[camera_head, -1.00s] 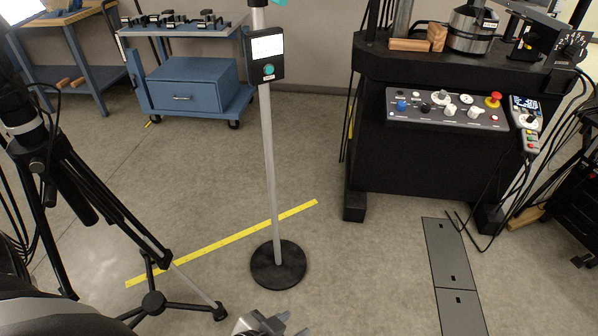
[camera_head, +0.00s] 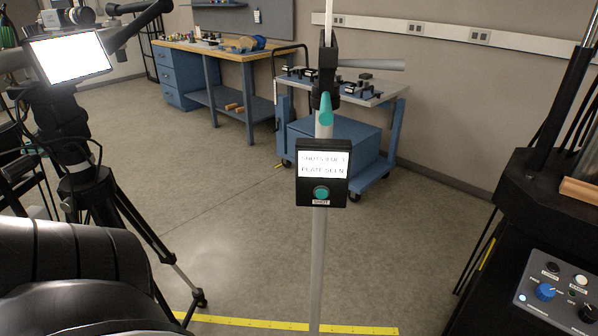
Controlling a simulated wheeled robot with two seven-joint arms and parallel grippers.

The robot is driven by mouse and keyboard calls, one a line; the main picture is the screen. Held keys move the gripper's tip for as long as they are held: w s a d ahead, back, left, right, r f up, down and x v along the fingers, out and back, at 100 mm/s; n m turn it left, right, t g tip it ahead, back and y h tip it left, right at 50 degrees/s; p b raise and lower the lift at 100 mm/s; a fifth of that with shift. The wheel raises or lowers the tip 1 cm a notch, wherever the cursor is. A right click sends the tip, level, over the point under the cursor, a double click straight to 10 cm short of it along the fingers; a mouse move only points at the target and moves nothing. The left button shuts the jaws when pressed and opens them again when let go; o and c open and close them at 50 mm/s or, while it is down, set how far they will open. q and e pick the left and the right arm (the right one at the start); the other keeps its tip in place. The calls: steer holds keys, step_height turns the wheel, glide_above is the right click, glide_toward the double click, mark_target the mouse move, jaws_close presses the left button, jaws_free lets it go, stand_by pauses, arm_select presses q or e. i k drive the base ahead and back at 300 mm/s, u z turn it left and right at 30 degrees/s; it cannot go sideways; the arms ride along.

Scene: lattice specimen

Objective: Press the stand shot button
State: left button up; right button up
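The stand is an upright pole (camera_head: 318,260) in the middle of the head view. Its foot lies below the picture. A black box (camera_head: 337,201) on the pole faces me. It has a lit white screen (camera_head: 324,164) with blurred text, seemingly "shots left" and "plate seen". Below the screen is a round teal button (camera_head: 321,192) with a small "SHOT" label under it. Nothing touches the button. Higher up, a black clamp and a teal part (camera_head: 326,108) sit on the pole. Dark links of my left arm fill the lower left. Neither gripper shows.
A tripod (camera_head: 88,190) with a bright screen (camera_head: 68,54) stands at left. A black machine with a control panel (camera_head: 562,295) is at right. A blue cart (camera_head: 345,145) and a workbench (camera_head: 225,55) stand behind. Open floor with yellow tape (camera_head: 250,322) surrounds the pole.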

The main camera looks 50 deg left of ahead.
mark_target(320, 193)
steer(key=u, duration=0.9)
steer(key=i, duration=0.75)
steer(key=u, duration=0.8)
steer(key=k, duration=0.5)
steer(key=z, duration=1.85)
steer(key=k, duration=0.75)
steer(key=u, duration=1.3)
steer(key=i, duration=1)
steer(key=u, duration=0.05)
